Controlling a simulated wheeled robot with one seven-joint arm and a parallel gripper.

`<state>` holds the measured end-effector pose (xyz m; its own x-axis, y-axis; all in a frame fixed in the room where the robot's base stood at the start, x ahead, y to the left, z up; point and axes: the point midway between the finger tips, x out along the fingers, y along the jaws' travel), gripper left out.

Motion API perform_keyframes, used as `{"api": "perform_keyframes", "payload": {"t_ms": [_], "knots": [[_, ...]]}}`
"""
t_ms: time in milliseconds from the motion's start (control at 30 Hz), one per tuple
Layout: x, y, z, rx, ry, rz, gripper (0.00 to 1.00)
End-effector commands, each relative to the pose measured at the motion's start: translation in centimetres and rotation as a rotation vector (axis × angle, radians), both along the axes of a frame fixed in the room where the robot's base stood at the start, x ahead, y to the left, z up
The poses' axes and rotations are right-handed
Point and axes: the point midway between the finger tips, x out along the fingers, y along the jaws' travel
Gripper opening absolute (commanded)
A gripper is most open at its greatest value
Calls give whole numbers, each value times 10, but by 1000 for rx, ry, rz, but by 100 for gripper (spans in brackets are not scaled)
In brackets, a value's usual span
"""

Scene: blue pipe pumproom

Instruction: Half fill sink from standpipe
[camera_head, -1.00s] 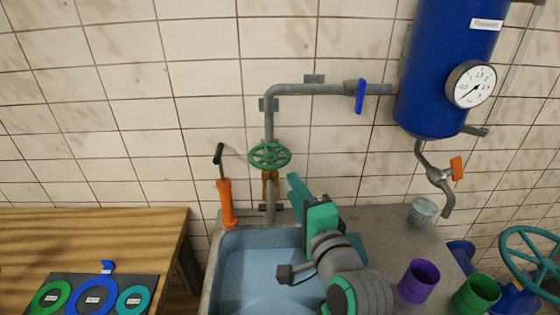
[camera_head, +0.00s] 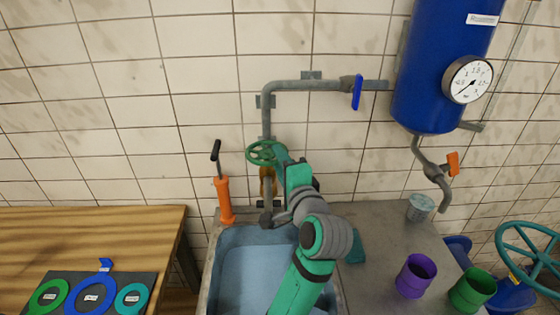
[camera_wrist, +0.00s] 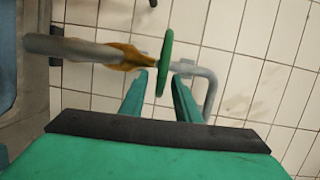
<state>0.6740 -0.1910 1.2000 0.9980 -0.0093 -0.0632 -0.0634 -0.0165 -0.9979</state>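The standpipe (camera_head: 267,122) is a grey pipe on the tiled wall, with a green handwheel (camera_head: 262,152) above the sink (camera_head: 212,255). The sink's inside looks blue; I cannot tell a water level. My gripper (camera_head: 282,154) is at the right side of the handwheel. In the wrist view, the handwheel (camera_wrist: 165,62) shows edge-on and its rim lies between the spread fingers of my gripper (camera_wrist: 160,78). Gaps show on both sides of the rim. My arm covers part of the sink.
An orange hand pump (camera_head: 224,198) stands left of the standpipe. A blue lever (camera_head: 357,92) is on the upper pipe. A blue tank with a gauge (camera_head: 468,81) hangs at right. A metal cup (camera_head: 420,207), purple cup (camera_head: 416,276) and green cup (camera_head: 472,290) stand at right.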

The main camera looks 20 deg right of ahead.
Motion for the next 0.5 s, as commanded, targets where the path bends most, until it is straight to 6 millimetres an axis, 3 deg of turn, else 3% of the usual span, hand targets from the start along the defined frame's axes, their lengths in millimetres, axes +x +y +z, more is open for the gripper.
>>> {"api": "perform_keyframes", "payload": {"t_ms": [233, 367, 500], "knots": [[1, -1, 0, 0, 0, -1, 29], [0, -2, 0, 0, 0, -3, 1], [0, -3, 0, 0, 0, -4, 0]]}}
